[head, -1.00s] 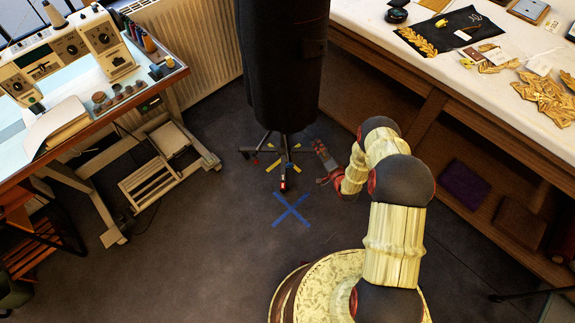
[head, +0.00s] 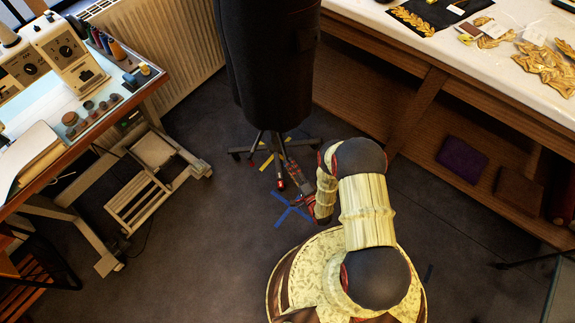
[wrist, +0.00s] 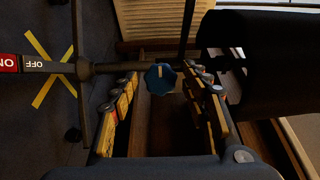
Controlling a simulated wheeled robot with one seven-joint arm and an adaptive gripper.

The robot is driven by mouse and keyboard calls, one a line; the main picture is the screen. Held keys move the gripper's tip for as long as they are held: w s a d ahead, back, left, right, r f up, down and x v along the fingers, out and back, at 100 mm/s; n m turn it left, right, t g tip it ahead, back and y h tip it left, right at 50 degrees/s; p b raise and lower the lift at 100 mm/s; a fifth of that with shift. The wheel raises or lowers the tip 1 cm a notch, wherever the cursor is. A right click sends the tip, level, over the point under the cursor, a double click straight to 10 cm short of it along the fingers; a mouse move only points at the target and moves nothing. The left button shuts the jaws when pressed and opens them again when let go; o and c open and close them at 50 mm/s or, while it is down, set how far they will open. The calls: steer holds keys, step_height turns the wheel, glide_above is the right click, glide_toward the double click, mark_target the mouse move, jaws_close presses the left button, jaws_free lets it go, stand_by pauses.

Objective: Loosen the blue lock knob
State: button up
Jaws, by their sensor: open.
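The blue lock knob (wrist: 160,79) has a lobed rim and a pale mark. It sits on the dark metal stand (wrist: 105,68) in the wrist view. My gripper (wrist: 161,77) is open, with one yellow finger on each side of the knob as seen from the wrist. I cannot tell how deep the knob lies between the fingertips, and no contact is clear. In the head view my gripper (head: 291,172) is low beside the stand's legs (head: 307,144), under the dark garment (head: 268,65). The knob cannot be made out there.
A red-and-black ON/OFF piece (wrist: 22,64) extends from the stand. A yellow cross (wrist: 50,68) and a blue cross (head: 292,210) mark the floor. A sewing table (head: 110,100) stands left, and a long worktable (head: 440,50) with shelves stands right.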

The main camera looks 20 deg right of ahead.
steer(key=shift+x, duration=1.05)
steer(key=shift+c, duration=1.2)
steer(key=shift+s, duration=0.1)
steer(key=c, duration=0.9)
